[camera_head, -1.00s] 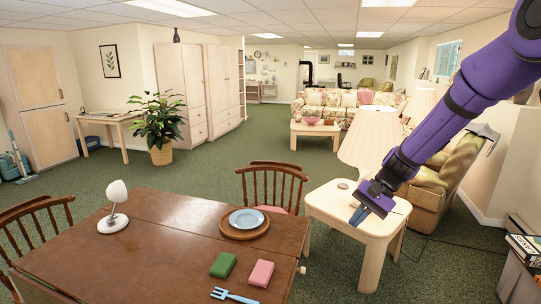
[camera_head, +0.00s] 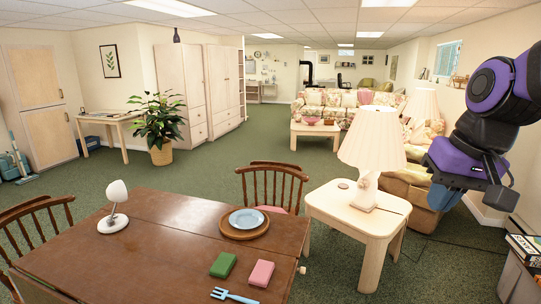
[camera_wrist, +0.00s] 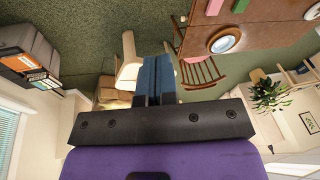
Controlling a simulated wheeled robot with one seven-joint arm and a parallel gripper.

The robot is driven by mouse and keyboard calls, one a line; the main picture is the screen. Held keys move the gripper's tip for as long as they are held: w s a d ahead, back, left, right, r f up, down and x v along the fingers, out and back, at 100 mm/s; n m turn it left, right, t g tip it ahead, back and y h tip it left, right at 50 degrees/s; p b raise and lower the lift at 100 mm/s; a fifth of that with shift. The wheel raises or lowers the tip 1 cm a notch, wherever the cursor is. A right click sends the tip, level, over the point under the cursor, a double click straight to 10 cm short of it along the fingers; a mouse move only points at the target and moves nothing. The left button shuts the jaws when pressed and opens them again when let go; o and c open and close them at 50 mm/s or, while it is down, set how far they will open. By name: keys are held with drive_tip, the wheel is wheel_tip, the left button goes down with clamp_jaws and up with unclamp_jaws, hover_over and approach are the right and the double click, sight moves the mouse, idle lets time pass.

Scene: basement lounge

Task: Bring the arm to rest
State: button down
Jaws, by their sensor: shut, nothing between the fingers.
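My purple and black arm is folded up at the right of the head view. My gripper (camera_head: 443,197) points down there, to the right of the white lamp and clear of the side table. In the wrist view the blue fingers of my gripper (camera_wrist: 156,78) are together with nothing between them. The picture from the wrist is upside down to the room.
The side table (camera_head: 345,208) bears a lamp (camera_head: 372,148). The wooden dining table (camera_head: 165,235) holds a blue plate (camera_head: 246,219), a green block (camera_head: 223,265), a pink block (camera_head: 261,273) and a blue fork (camera_head: 235,295). A box of books (camera_head: 522,268) stands at the lower right.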

drive_tip(key=s+d+r+n+t+h, duration=0.1)
drive_tip(key=s+d+r+t, duration=0.1)
drive_tip(key=s, duration=0.7)
drive_tip(key=shift+d+t+h, duration=0.3)
drive_tip(key=shift+d, duration=0.2)
